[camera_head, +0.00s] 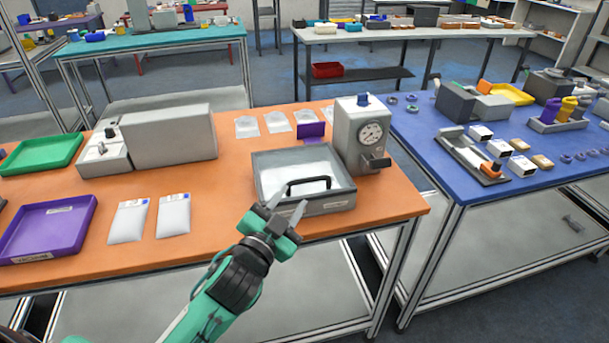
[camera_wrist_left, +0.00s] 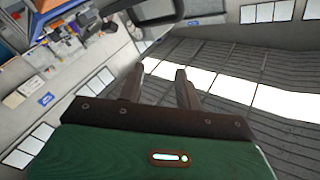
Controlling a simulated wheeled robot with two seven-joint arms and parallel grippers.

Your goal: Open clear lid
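A grey box (camera_head: 325,205) stands on the orange table, attached at its right to a grey unit with a round dial (camera_head: 371,135). Its clear lid (camera_head: 285,160) appears closed, with pale contents showing through. A black handle (camera_head: 308,182) arches at the lid's front. My left gripper (camera_head: 289,202) is in front of the handle, fingers apart and empty, pointing up toward it. In the left wrist view my left gripper (camera_wrist_left: 158,75) shows a gap between its fingers; a dark curved bar (camera_wrist_left: 150,18), probably the handle, lies beyond the tips. My right gripper is not in view.
White pouches (camera_head: 174,215) and a purple tray (camera_head: 50,228) lie at the left of the orange table, with a grey machine (camera_head: 168,137) behind. A small purple block (camera_head: 311,131) stands behind the box. A blue table (camera_head: 435,160) with boxes adjoins at the right.

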